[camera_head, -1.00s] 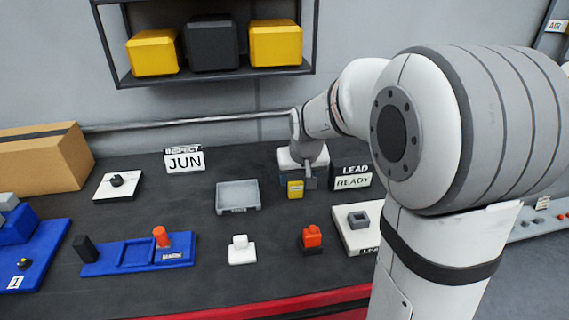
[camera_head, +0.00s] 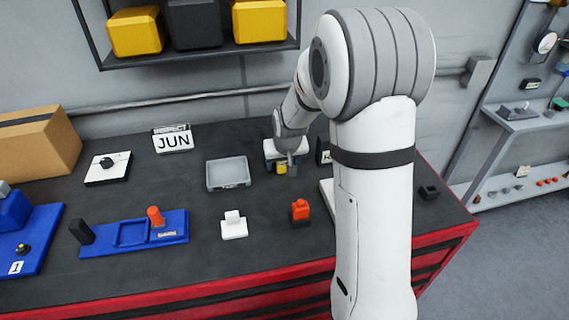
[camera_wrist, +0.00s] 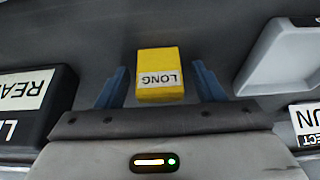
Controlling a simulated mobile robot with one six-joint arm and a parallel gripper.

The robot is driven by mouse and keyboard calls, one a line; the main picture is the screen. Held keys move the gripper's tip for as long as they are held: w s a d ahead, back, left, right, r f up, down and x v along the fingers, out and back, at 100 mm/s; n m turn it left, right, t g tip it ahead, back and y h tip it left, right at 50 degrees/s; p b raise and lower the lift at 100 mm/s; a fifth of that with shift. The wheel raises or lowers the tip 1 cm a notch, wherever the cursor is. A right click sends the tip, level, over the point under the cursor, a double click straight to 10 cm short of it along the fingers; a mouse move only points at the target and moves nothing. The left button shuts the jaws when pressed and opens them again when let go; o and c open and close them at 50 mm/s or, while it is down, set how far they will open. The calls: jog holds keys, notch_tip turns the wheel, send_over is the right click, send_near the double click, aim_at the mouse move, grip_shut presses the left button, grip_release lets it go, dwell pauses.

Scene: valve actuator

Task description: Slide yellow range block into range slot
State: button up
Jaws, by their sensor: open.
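The yellow block (camera_wrist: 160,72), labelled LONG, stands on the dark bench in the wrist view. My gripper (camera_wrist: 161,84) is open, with one blue finger on each side of it and visible gaps between. In the head view, my gripper (camera_head: 287,163) is low over the bench and partly hides the yellow block (camera_head: 281,168). A blue fixture (camera_head: 100,249) with a rectangular recess lies at front left. A larger blue unit (camera_head: 35,240) marked 1 is at the left edge. I cannot tell which opening is the range slot.
A grey tray (camera_head: 228,174) stands just left of my gripper. A white piece (camera_head: 233,226) and a red-topped piece (camera_head: 300,212) stand in front. A black READY sign (camera_wrist: 30,105) is close beside one finger. A shelf (camera_head: 200,56) hangs above the back.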

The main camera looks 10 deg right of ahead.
jog(key=shift+c, duration=0.5)
jog(key=c, duration=1)
jog(key=shift+r, duration=0.1)
